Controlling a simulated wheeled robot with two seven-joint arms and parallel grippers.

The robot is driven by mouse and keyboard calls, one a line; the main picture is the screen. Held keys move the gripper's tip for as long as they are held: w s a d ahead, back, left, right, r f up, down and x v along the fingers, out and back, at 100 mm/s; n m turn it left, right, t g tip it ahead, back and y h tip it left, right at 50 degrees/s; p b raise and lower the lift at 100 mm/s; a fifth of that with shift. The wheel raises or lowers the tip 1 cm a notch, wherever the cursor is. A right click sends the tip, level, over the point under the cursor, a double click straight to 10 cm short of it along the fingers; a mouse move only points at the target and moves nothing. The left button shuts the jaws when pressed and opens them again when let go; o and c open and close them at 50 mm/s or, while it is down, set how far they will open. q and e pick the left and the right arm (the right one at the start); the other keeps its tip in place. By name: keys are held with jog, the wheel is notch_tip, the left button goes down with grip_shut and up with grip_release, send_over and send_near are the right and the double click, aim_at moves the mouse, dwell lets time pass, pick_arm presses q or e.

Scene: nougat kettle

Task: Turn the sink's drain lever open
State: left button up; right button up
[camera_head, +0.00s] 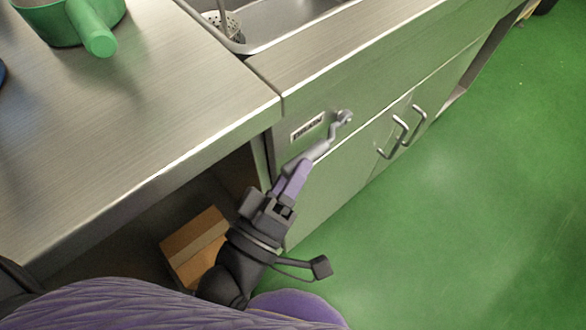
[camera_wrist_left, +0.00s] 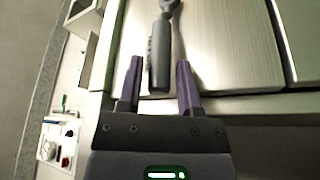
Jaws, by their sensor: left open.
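The drain lever (camera_head: 342,120) is a grey handle on the sink cabinet's steel front, beside a small label plate (camera_head: 307,127). It slants down and left from its pivot toward my left gripper (camera_head: 301,166). In the left wrist view the lever's dark grey grip (camera_wrist_left: 160,58) points down between the two purple fingers of my left gripper (camera_wrist_left: 159,78). The fingers are open, one on each side of the grip, with gaps visible. Contact with the lever cannot be told. My right gripper is not in view.
The sink basin (camera_head: 290,18) with a perforated strainer (camera_head: 232,24) is above. Two cabinet door handles (camera_head: 393,138) stick out right of the lever. A steel worktop (camera_head: 130,110) with a green pot (camera_head: 62,24) overhangs at left, a cardboard box (camera_head: 196,246) beneath. Green floor (camera_head: 460,210) is clear at right.

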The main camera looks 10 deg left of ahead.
pick_arm(q)
grip_shut()
jog(key=shift+f, duration=0.1)
dwell(1.2)
